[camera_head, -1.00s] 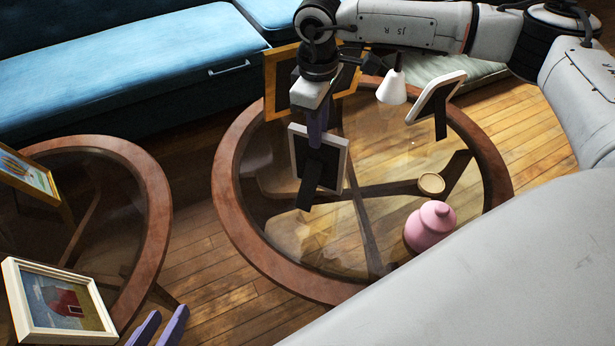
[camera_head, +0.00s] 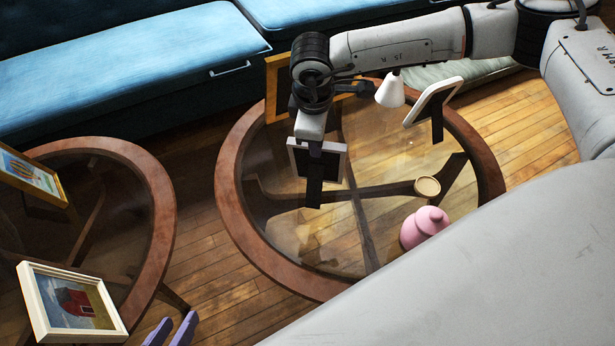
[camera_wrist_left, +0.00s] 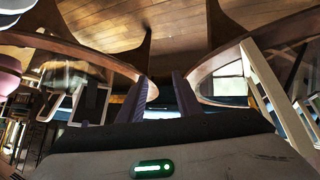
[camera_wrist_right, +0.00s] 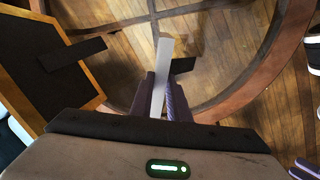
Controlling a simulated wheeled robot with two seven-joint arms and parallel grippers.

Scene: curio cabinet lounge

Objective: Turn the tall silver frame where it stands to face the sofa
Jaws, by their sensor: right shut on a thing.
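The silver frame (camera_head: 341,166) is at the middle of the round glass table, its black back and stand leg toward the head camera; its picture side is hidden. My right gripper (camera_wrist_right: 162,93) is shut on it, and in the head view comes down on it from above. In the right wrist view the frame (camera_wrist_right: 160,70) shows as a thin pale edge between the purple fingers. I cannot tell whether its base touches the glass. My left gripper (camera_head: 172,331) is open and empty beside the smaller left table. The blue sofa (camera_head: 130,65) is at the back.
On the round table (camera_head: 229,207) stand a wooden frame (camera_head: 277,90) behind, a white frame (camera_head: 434,101), a white cone-shaped thing (camera_head: 391,91), a pink jar (camera_head: 423,227) and a small round dish (camera_head: 427,187). The left table (camera_head: 160,215) carries two picture frames.

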